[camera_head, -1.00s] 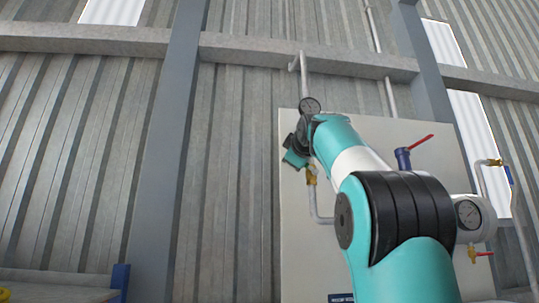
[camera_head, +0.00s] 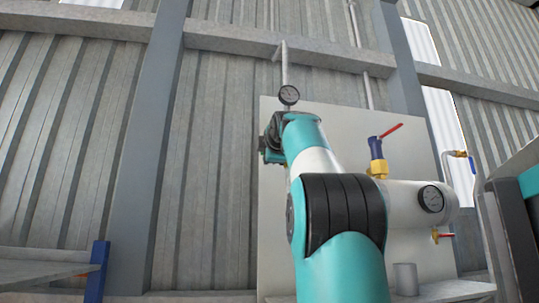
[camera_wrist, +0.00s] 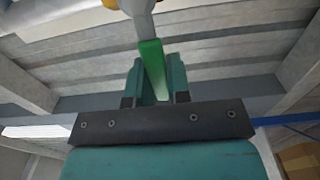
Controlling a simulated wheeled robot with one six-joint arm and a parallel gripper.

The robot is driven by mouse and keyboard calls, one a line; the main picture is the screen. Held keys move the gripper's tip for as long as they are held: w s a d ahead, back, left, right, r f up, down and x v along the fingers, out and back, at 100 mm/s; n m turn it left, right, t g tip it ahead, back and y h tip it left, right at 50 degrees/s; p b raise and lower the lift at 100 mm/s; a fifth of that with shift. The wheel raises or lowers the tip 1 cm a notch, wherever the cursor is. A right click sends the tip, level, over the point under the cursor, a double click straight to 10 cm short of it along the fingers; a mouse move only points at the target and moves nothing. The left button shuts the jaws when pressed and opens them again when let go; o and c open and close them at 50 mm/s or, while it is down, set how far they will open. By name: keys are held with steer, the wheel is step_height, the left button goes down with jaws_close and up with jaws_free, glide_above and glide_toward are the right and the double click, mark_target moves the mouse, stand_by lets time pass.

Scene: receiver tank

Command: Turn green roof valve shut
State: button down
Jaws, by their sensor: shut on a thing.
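In the wrist view the green valve handle (camera_wrist: 152,56) is a flat lever that runs down from a grey and yellow fitting (camera_wrist: 135,4) at the top edge. The two teal fingers of my gripper (camera_wrist: 156,78) stand on either side of the lever and are shut on it. In the head view my gripper (camera_head: 268,152) is at the end of my raised arm, left of the pale tank's top. My arm hides the green handle and much of the tank there.
A red-handled blue valve (camera_head: 377,148) on a yellow fitting stands right of my arm. The white tank (camera_head: 405,198) carries a dial gauge (camera_head: 431,199) and a small red-handled tap (camera_head: 441,237). Another gauge (camera_head: 289,95) is above my gripper. A blue post (camera_head: 97,270) stands lower left.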

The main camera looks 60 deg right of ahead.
steer(key=shift+f, duration=0.15)
steer(key=c, duration=1.1)
jaws_free()
steer(key=shift+o, duration=0.2)
steer(key=v, duration=1.7)
steer(key=shift+s+a, duration=0.1)
steer(key=shift+a, duration=0.05)
